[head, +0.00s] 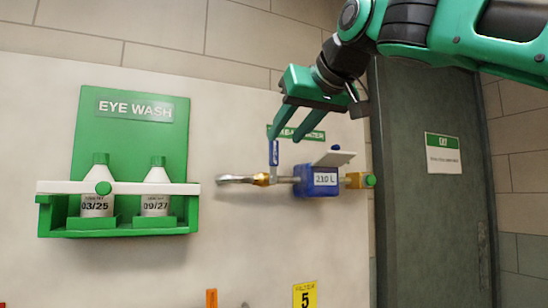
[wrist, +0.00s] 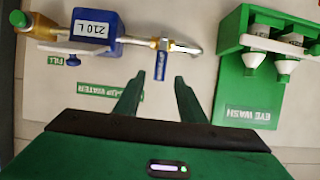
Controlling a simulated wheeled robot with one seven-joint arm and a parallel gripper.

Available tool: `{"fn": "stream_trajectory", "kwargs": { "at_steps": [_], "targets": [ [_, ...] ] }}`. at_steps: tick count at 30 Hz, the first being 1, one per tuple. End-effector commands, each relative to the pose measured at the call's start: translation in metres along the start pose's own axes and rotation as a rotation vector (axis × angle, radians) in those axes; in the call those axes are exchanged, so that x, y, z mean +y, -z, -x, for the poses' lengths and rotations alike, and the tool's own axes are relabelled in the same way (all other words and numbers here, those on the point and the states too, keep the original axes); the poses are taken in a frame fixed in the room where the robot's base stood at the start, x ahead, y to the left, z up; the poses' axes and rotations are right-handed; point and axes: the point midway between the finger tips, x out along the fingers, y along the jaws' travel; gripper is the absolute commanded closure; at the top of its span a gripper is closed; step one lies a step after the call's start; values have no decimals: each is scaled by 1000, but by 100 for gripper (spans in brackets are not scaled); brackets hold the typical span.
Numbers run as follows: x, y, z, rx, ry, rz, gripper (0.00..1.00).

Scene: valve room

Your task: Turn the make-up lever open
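The make-up lever is a blue handle (head: 274,152) that stands upright on a brass valve body (head: 262,179) in a horizontal pipe on the wall. In the wrist view the blue handle (wrist: 161,64) shows between the lines of my two fingertips. My gripper (head: 286,138) is open and empty, with its green fingers pointing down toward the top of the handle. In the wrist view my gripper (wrist: 158,80) has a clear gap between its fingers. Whether a finger touches the handle cannot be told. A green label (wrist: 110,91) reading partly "UP WATER" is partly hidden by a finger.
A blue meter marked "210 L" (head: 316,181) sits on the pipe right of the lever, with a raised lid. A green eye wash station (head: 135,128) with two bottles stands left. A dark door (head: 425,220) is at the right. A yellow sign (head: 305,295) is below.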

Motion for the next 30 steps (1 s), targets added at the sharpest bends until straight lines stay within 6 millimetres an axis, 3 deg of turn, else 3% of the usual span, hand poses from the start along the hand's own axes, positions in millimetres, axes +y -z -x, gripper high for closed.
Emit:
{"fn": "stream_trajectory", "kwargs": {
  "at_steps": [6, 12, 18, 27, 30],
  "targets": [
    [0, -1, -42, -3, 1, 0, 63],
    [0, -1, -69, -1, 0, -1, 63],
    [0, 0, -81, -1, 1, 0, 63],
    [0, 0, -83, 0, 0, 0, 63],
    [0, 0, -83, -1, 0, 0, 87]
  ]
}}
